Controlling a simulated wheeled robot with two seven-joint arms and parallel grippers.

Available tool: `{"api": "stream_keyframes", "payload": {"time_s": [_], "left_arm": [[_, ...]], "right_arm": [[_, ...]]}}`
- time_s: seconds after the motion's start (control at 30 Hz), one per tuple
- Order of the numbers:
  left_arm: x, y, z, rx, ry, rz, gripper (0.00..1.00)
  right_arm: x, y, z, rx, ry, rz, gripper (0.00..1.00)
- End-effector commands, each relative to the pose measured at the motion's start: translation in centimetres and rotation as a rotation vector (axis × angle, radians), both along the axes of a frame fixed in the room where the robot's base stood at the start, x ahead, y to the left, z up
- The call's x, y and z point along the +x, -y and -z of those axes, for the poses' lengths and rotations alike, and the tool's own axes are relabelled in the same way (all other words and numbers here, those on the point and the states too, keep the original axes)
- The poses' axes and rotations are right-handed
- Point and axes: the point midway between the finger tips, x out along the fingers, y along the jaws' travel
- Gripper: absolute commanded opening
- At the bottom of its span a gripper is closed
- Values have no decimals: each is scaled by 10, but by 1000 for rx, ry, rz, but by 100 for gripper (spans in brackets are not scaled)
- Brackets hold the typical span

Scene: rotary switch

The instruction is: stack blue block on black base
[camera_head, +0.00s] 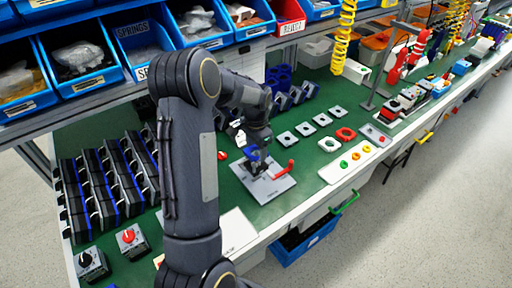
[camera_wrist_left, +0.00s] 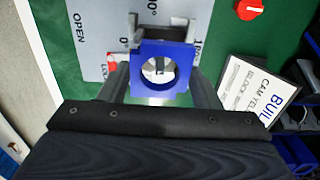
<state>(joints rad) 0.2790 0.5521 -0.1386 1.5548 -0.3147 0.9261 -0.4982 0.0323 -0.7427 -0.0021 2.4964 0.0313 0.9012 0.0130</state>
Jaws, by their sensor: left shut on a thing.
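The blue block (camera_wrist_left: 150,54), a square plate with a round hole, is held between the two fingers of my left gripper (camera_wrist_left: 163,80). In the head view the left gripper (camera_head: 254,147) is over the grey plate, with the blue block (camera_head: 253,155) at its tips. The black base (camera_head: 258,168) shows as a dark part on the plate just below the block. In the wrist view a dark and grey part (camera_wrist_left: 165,22) shows beyond the block. I cannot tell whether block and base touch. My right gripper is not in view.
The grey plate (camera_head: 264,190) with printed marks bears a red handle (camera_head: 284,168) beside the base. Grey square parts (camera_head: 288,138) and a red ring part (camera_head: 346,134) lie to the right. Black-and-blue racks (camera_head: 105,175) stand left. Blue bins (camera_head: 75,55) line the shelf behind.

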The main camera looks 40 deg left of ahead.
Motion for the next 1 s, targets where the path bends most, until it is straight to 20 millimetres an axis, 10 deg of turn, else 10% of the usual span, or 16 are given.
{"api": "stream_keyframes", "payload": {"time_s": [0.4,0.43,0.6,1.0], "left_arm": [[0,0,14,0,0,0,35],[0,0,12,0,0,0,61],[0,0,12,0,0,0,83],[1,0,0,2,5,0,83]], "right_arm": [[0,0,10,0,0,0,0],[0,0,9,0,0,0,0],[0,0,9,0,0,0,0],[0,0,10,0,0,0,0]]}}
